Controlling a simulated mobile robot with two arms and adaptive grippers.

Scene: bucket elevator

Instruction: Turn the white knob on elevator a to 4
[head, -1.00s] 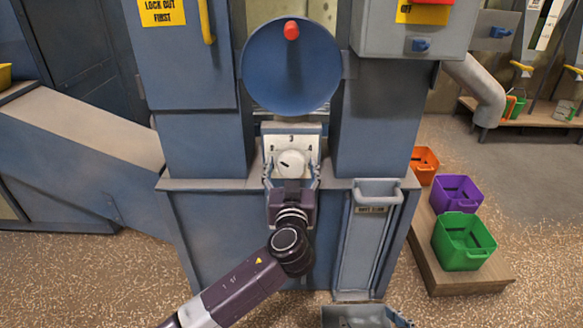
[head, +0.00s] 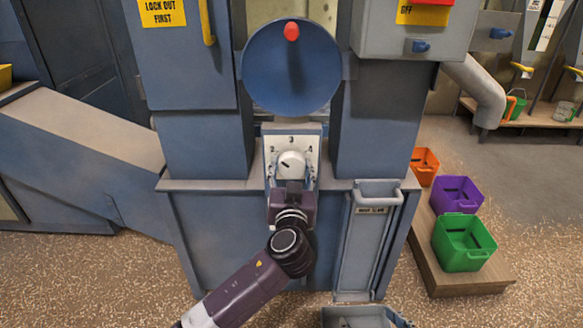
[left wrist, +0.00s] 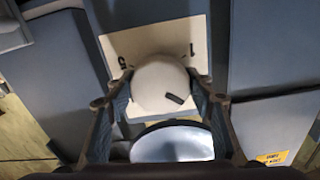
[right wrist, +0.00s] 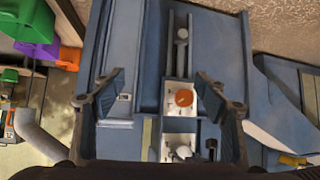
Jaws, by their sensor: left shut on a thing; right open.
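The white knob (head: 291,163) sits on a pale dial plate (head: 291,142) on the middle cabinet's ledge; a 3 shows at the top of the dial. The knob's black mark points left and slightly up in the head view. My left gripper (head: 291,172) is shut on the knob, one finger on each side. The left wrist view shows the knob (left wrist: 158,88) between the fingers, with a 5 and a 1 on the plate beyond. My right gripper (right wrist: 160,92) is open and empty in the right wrist view, fingers wide apart.
A blue disc with a red handle (head: 291,62) is above the dial. A boot slide panel with a grey handle (head: 377,190) is right of it. Orange, purple and green bins (head: 463,240) stand on a low wooden platform at right. A grey-blue part (head: 360,318) shows at the bottom edge.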

